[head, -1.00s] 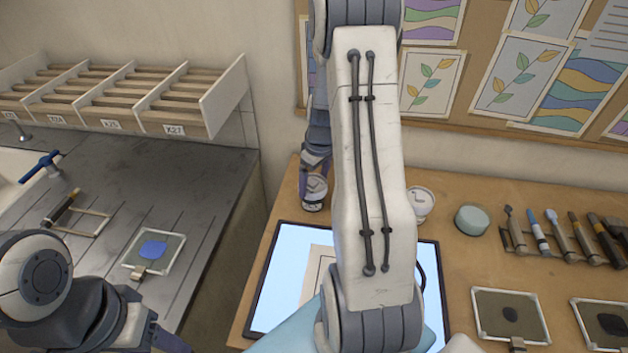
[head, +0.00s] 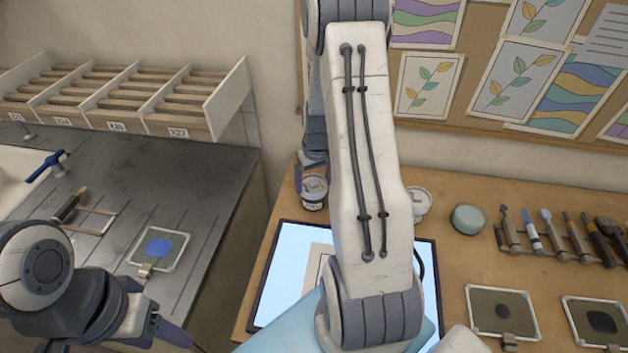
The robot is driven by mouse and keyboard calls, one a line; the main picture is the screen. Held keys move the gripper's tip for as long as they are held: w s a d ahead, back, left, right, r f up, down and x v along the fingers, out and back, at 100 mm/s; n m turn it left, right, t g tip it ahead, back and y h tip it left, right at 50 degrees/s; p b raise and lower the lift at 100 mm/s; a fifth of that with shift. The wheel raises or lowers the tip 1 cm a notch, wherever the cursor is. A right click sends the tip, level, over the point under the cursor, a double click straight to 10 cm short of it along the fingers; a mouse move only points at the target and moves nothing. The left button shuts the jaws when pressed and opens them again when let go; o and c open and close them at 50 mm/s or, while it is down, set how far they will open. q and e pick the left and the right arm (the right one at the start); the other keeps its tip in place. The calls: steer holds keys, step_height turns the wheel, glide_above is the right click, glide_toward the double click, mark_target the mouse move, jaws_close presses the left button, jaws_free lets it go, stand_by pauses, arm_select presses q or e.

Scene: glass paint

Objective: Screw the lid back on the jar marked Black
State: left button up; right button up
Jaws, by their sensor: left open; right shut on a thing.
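A small jar (head: 314,203) with a dark band and a pale lid (head: 314,185) stands at the back left of the wooden table; its label is too small to read. My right gripper (head: 312,176) is at the top of this jar, shut on the lid. One finger shows on the left; the rest is partly hidden behind my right arm. I cannot tell how tightly the lid sits on the jar. My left gripper (head: 172,330) is open and empty, low at the left by the grey counter, apart from the jar.
A second pale-topped jar (head: 418,201) stands right of my arm, and a round grey-green tin (head: 468,219) further right. A lit panel (head: 283,280) lies below the jar. A tool rack (head: 560,246) and framed pads (head: 503,312) fill the right. The grey counter (head: 205,190) is at left.

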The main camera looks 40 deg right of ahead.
steer(key=shift+r+m+p, duration=0.1)
steer(key=shift+m+p, duration=0.7)
steer(key=shift+m, duration=1.5)
steer(key=shift+h, duration=0.3)
steer(key=shift+m, duration=0.3)
steer(key=shift+w+a+f+m+b, duration=0.1)
steer(key=shift+f+m+b, duration=0.1)
steer(key=shift+m+b, duration=0.3)
steer(key=shift+m+g+b, duration=0.4)
steer(key=shift+m+b, duration=1)
steer(key=shift+m, duration=0.6)
